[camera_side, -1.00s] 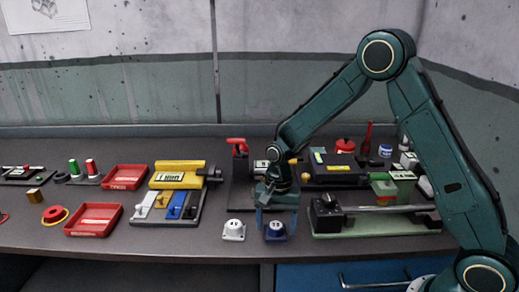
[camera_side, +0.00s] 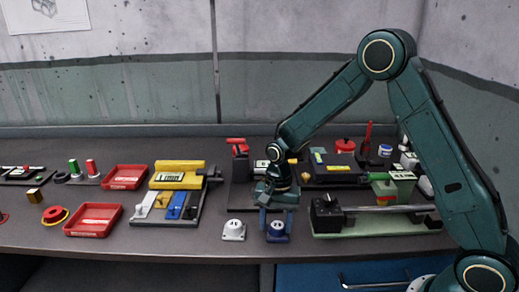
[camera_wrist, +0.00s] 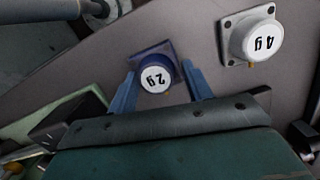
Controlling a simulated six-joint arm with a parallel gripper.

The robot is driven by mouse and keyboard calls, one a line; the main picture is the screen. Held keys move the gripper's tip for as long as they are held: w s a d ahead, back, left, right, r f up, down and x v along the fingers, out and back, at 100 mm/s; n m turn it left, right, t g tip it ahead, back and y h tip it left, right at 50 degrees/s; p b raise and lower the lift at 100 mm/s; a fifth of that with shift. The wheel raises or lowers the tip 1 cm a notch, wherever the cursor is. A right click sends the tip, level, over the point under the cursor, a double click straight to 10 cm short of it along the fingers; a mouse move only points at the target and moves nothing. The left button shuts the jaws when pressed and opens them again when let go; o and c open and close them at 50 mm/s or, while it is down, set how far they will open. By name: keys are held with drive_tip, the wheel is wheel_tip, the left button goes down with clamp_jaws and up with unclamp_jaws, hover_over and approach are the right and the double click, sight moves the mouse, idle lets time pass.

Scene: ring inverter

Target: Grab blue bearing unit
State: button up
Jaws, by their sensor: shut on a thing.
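The blue bearing unit (camera_side: 277,236) stands on the bench near its front edge in the side view. It has a blue square base and a white round top, and in the wrist view (camera_wrist: 165,50) the top is marked "2g". My gripper (camera_side: 276,222) points down over it. In the wrist view, the two blue fingers of my gripper (camera_wrist: 158,72) are on either side of the unit, shut on it. Part of the unit's side is hidden behind the fingers.
A white bearing unit (camera_side: 234,230), marked "4g" in the wrist view (camera_wrist: 262,40), stands just left of the blue one. A green-based fixture with a metal bar (camera_side: 385,210) is close on the right. Red trays (camera_side: 93,220) lie far left.

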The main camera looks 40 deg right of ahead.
sight(276, 224)
drive_tip(key=shift+s, duration=0.1)
wheel_tip(276, 224, up, 20)
idle(0.7)
idle(0.5)
